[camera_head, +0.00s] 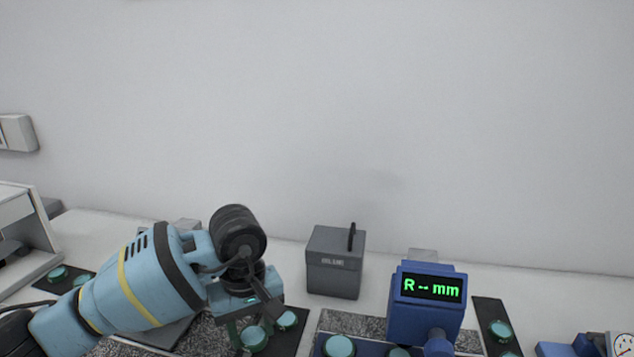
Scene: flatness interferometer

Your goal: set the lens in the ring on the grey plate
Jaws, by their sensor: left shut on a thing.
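My left gripper (252,318) points down at the lower middle, left of the grey box. It is shut, with a teal lens (253,338) at its fingertips; the fingers partly cover the grip. Another teal lens (287,319) lies just right of the gripper on a dark mat (298,335). A grey plate (165,334) shows only in part behind my left arm. I cannot make out the ring on it. My right gripper is not in view.
A grey box (334,272) with an upright black tab stands behind. A blue instrument (425,318) reads "R -- mm". More teal lenses (340,346) (501,331) lie near the front and right. A dial gauge (622,344) is at the far right.

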